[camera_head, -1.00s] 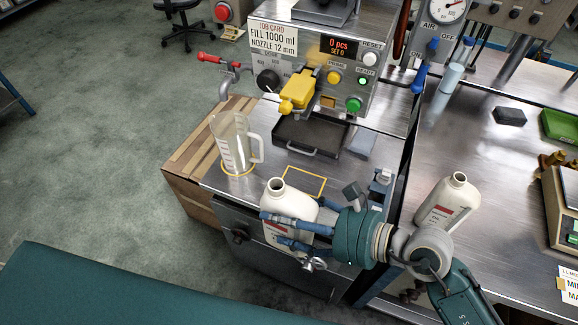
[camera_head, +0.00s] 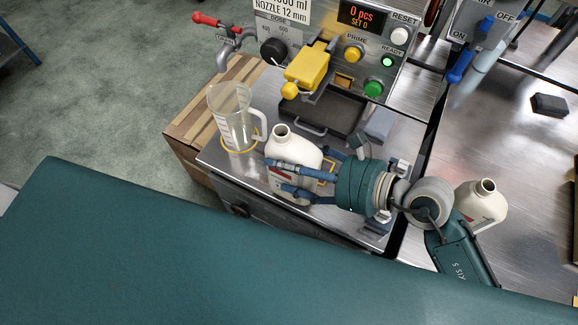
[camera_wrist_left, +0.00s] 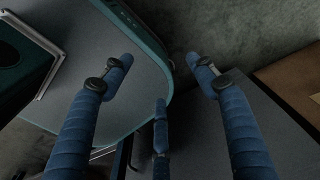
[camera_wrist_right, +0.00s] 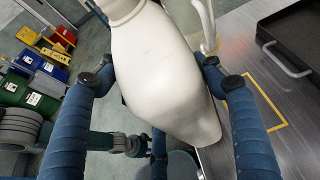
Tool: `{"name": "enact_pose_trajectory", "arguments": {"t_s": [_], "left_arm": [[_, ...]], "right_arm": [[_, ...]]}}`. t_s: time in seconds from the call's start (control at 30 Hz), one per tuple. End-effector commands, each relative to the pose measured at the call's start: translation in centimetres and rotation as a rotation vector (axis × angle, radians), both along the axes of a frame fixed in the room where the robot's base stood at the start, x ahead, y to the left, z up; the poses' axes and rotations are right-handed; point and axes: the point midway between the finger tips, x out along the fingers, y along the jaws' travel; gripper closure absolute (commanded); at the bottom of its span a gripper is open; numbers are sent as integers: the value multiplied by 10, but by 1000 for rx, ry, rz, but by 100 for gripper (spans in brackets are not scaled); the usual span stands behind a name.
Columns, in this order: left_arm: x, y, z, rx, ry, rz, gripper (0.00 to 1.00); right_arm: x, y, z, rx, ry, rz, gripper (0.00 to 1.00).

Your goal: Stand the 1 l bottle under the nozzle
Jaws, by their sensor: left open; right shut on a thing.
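The white 1 l bottle (camera_head: 290,152) is upright in the head view at the bench front, with its open neck up. My right gripper (camera_head: 278,178) is shut around its body from the right. In the right wrist view the bottle (camera_wrist_right: 160,70) is between the fingers, beside a yellow outline (camera_wrist_right: 265,105) on the bench. I cannot tell whether its base touches the bench. The yellow nozzle-like part (camera_head: 306,68) on the filling machine is above and behind the bottle. My left gripper (camera_wrist_left: 160,75) is open and empty in the left wrist view.
A dark drip tray (camera_head: 320,112) lies behind the bottle. A second white bottle (camera_head: 482,206) is on the right bench, close behind my right arm.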

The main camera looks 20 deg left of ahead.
Motion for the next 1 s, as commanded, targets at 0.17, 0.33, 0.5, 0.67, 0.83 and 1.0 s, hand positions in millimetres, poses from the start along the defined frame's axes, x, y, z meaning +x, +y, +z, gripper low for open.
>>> {"name": "enact_pose_trajectory", "arguments": {"t_s": [0.17, 0.33, 0.5, 0.67, 0.83, 1.0], "left_arm": [[1, 2, -17, 3, -2, -1, 41], [20, 2, -27, 1, -27, -1, 41], [29, 1, -30, -1, -41, -1, 41], [25, 2, -34, 0, -36, 0, 41], [18, 2, -39, 1, -26, 0, 41], [14, 3, -44, 2, -20, 1, 41]], "right_arm": [[9, -2, -15, 1, 0, 0, 59], [18, -3, -26, 1, -1, -1, 59], [31, -6, -25, 0, -3, -1, 59], [43, -8, -25, 2, -2, -1, 59], [56, -11, -26, 1, -2, -1, 59], [70, -13, -25, 2, -2, -1, 59]]}}
